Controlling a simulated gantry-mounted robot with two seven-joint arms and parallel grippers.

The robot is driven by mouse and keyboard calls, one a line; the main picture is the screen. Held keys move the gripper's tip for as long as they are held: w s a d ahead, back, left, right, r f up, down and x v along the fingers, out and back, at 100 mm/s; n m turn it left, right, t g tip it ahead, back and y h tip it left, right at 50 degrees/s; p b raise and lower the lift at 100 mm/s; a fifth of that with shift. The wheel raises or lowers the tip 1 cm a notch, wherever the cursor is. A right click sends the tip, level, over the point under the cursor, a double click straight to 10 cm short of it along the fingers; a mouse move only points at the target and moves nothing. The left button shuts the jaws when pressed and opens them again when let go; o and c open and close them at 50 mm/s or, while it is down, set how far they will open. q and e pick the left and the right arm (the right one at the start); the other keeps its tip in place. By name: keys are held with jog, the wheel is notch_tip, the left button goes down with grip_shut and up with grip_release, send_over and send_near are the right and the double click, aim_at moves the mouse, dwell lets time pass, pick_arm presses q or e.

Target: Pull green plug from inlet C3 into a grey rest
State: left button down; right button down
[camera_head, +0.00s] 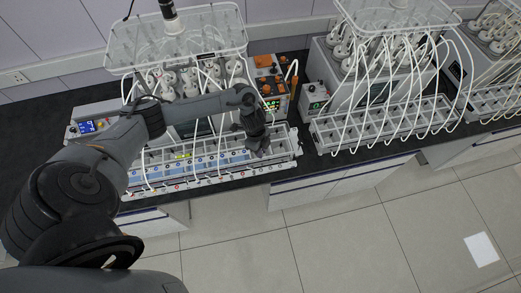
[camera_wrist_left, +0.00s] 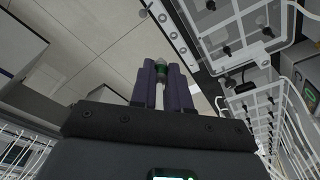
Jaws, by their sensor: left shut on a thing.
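My left gripper (camera_head: 259,147) is over the right part of the front rack (camera_head: 289,150) of the left reactor unit in the head view. In the left wrist view its two dark fingers (camera_wrist_left: 161,78) are shut on a small plug (camera_wrist_left: 161,65) with a green band and a grey tip. The plug points away from the fingers, and bench edge and floor lie behind its tip. A pale strip with a row of round ports (camera_wrist_left: 164,18) shows above right of it. I cannot read the inlet labels or tell which is C3. The grey rests cannot be made out. My right gripper is not in view.
White tubes hang from the left reactor unit's clear lid (camera_head: 122,54) into the rack near my gripper. An orange-and-grey device (camera_head: 272,80) stands behind. A second tubed rack (camera_head: 382,125) is to the right.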

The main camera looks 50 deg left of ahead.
pick_arm(q)
jog(key=b, duration=0.9)
send_over(262, 172)
jog(key=a, duration=0.1)
jog(key=shift+a+f, duration=0.15)
jog(key=shift+f, duration=6.4)
jog(key=shift+w+f, duration=0.1)
jog(key=shift+f, duration=0.05)
jog(key=shift+f, duration=0.15)
jog(key=shift+f, duration=0.25)
jog(key=shift+f+b, duration=0.2)
jog(key=shift+b, duration=0.15)
jog(key=shift+f+b, duration=0.3)
jog(key=shift+f, duration=0.15)
